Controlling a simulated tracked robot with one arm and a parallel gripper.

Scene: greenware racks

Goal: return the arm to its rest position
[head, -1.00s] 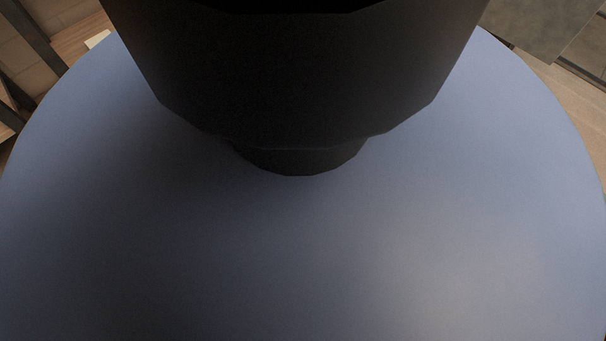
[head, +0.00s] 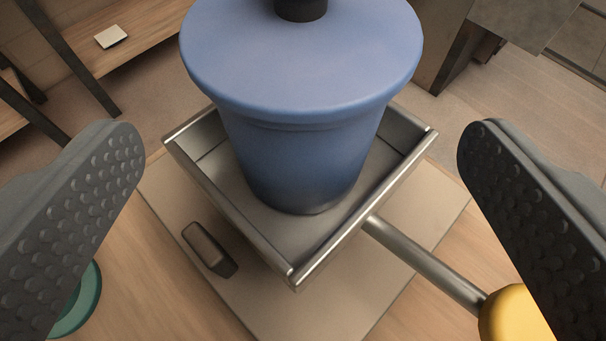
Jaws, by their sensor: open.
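My gripper (head: 300,170) is open, with its two dark, dimpled fingers at the left and right of the view and nothing between them held. Beyond the fingers, a blue lidded jar (head: 300,150) with a black knob (head: 301,8) stands upright in a square metal tray (head: 245,232). The fingers are apart from the jar and the tray. The top of the knob is cut off by the picture's upper edge.
A metal rod with a yellow end (head: 512,315) sticks out from the tray at lower right. A small dark block (head: 208,248) lies on the pale board (head: 320,310) beneath. A green round thing (head: 80,305) is partly hidden by the left finger. Shelving with a white item (head: 110,37) stands upper left.

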